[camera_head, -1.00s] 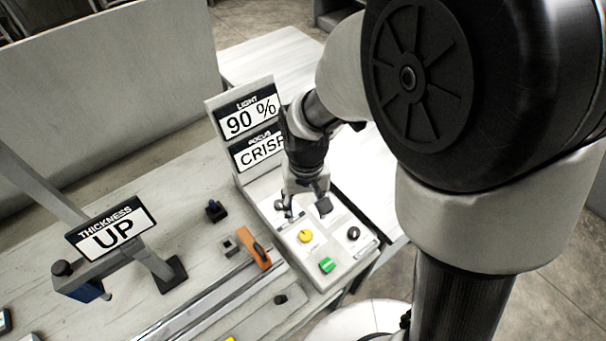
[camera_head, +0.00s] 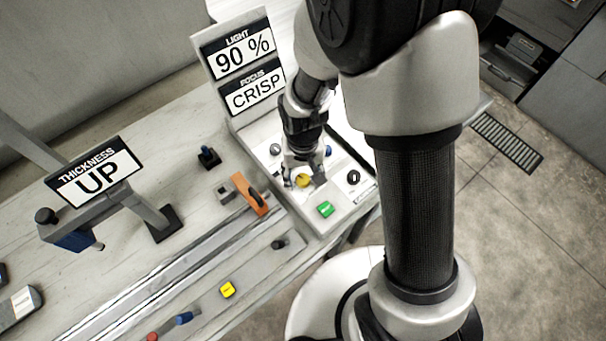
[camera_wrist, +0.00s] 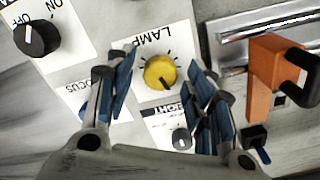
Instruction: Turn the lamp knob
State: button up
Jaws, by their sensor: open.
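The lamp knob is a round yellow dial (camera_wrist: 160,72) with a dark pointer mark, under the printed word LAMP in the wrist view. In the head view the yellow knob (camera_head: 303,180) sits on the white control panel (camera_head: 345,206). My gripper (camera_wrist: 161,83) is open. Its blue-padded fingers stand on the left and right of the knob with a gap on each side, and I see no contact. In the head view my gripper (camera_head: 304,180) is over the panel at the knob. The LIGHT display (camera_head: 240,56) reads 90 % and the FOCUS display (camera_head: 255,93) reads CRISP.
A black ON/OFF knob (camera_wrist: 37,38), a focus knob partly hidden by my left finger, and a small light dial (camera_wrist: 181,138) are near. The THICKNESS sign (camera_head: 95,174) reads UP.

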aim_at(303, 178)
jog(key=c, duration=1.1)
jog(key=shift+o, duration=0.2)
jog(key=shift+n, duration=1.4)
jog(key=o, duration=1.1)
jog(key=shift+c, duration=0.2)
jog(key=shift+r, duration=0.1)
notch_tip(303, 178, up, 12)
